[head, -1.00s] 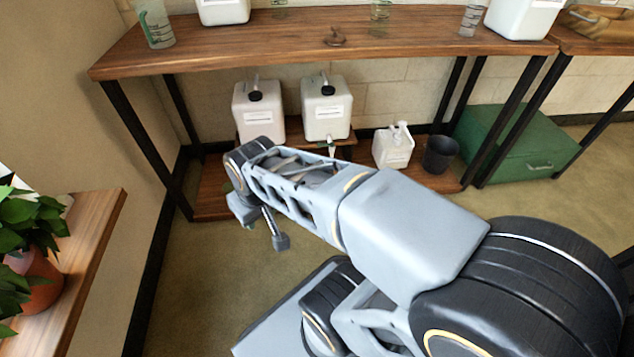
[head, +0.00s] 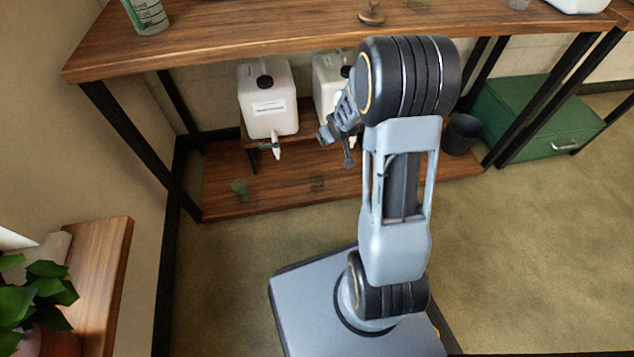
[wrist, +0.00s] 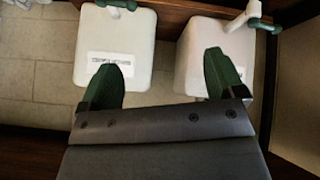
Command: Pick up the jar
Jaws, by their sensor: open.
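I cannot tell for certain which vessel is the jar. A small greenish glass vessel (head: 240,187) stands at the left of the lower shelf, and a second faint glass one (head: 317,181) stands to its right. A clear marked beaker (head: 147,14) is on the tabletop at left. My gripper (head: 337,149) is open and empty, over the lower shelf in front of the white jugs. In the wrist view its two green fingers (wrist: 164,66) are spread apart. Behind them are a left white jug (wrist: 117,48) and a right white jug (wrist: 205,55); no small glass shows there.
One white jug with a tap (head: 268,100) sits on a low riser under the table (head: 250,38); another (head: 328,85) is partly hidden by my arm. A black bucket (head: 462,134) and a green chest (head: 525,115) are to the right. A plant bench (head: 105,270) stands at left.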

